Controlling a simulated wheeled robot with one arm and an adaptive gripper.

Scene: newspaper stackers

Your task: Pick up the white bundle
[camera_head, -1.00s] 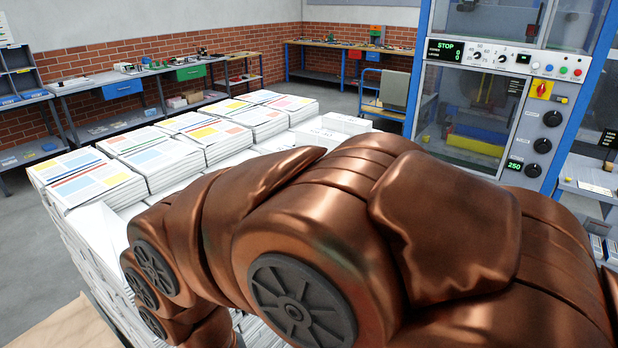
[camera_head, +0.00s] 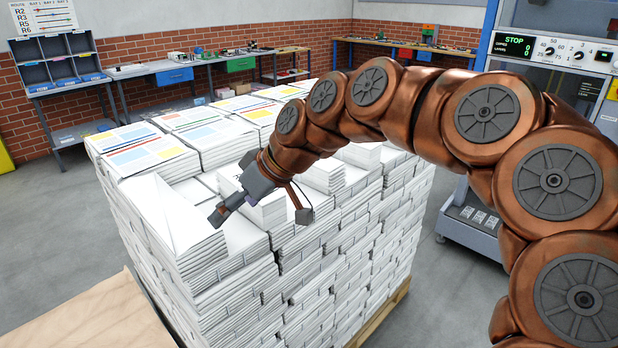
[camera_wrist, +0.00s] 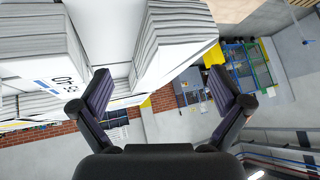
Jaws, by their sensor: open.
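The tall stack (camera_head: 200,290) holds many white bundles. A white bundle (camera_head: 266,214) with dark print on its top sits on the stack's upper layer, below and partly behind my gripper (camera_head: 262,212). In the wrist view, a white bundle with dark and blue print (camera_wrist: 38,62) shows at the left, outside the left finger. My gripper also shows in the wrist view (camera_wrist: 163,95), with its fingers wide apart and nothing held between them. Whether a finger touches the bundle is unclear.
Bundles with coloured front pages (camera_head: 145,150) cover the back of the stack. Another white bundle (camera_head: 325,177) stands to the right of my gripper. A pallet (camera_head: 385,315) lies under the stack. Workbenches (camera_head: 190,70) line the brick wall. Grey floor (camera_head: 60,230) is clear at left.

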